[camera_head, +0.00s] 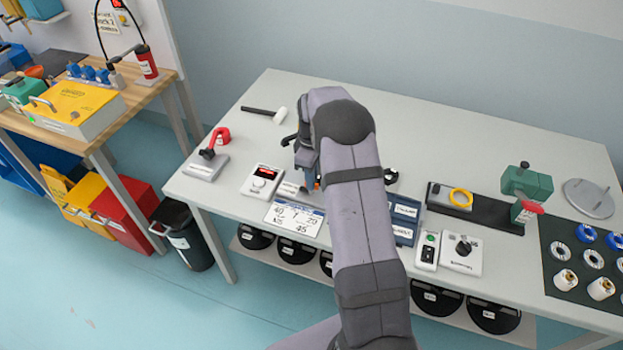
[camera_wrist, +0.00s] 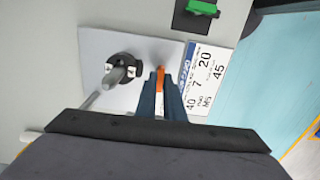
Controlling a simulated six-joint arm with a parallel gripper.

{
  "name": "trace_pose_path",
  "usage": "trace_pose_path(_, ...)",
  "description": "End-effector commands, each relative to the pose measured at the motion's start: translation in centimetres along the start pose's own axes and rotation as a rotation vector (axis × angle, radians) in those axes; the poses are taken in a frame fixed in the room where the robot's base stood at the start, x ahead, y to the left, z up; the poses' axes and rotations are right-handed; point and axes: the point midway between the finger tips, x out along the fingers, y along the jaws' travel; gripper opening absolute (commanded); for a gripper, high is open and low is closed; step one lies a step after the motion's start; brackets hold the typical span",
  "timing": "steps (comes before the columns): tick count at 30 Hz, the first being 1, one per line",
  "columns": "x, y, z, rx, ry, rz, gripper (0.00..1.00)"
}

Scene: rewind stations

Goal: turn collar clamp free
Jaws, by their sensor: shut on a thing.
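The collar clamp (camera_wrist: 131,66) shows in the wrist view as a dark round collar with light marks around a grey shaft (camera_wrist: 112,78) on a pale plate (camera_wrist: 97,48). My gripper (camera_wrist: 160,84) is just right of it, with its two blue-grey fingers close together on a narrow orange lever (camera_wrist: 160,73). Whether the lever joins the collar cannot be seen. In the head view my gripper (camera_head: 309,177) is low over the table, and my arm hides most of the station there.
A printed number card (camera_head: 294,217) lies in front of the station on the table (camera_head: 450,135).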

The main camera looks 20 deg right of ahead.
Motion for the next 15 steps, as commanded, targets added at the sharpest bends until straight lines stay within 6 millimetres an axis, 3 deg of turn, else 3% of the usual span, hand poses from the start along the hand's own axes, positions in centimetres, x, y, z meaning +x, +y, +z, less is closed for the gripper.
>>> trace_pose_path(11, -0.09, 0.06, -0.03, -0.009, 0.001, 0.002, 0.0)
trace_pose_path(12, -0.09, 0.06, -0.03, -0.009, 0.001, 0.002, 0.13)
trace_pose_path(14, -0.09, 0.05, -0.03, -0.009, 0.001, 0.002, 0.27)
trace_pose_path(15, -0.08, 0.05, -0.03, -0.008, 0.001, 0.002, 0.27)
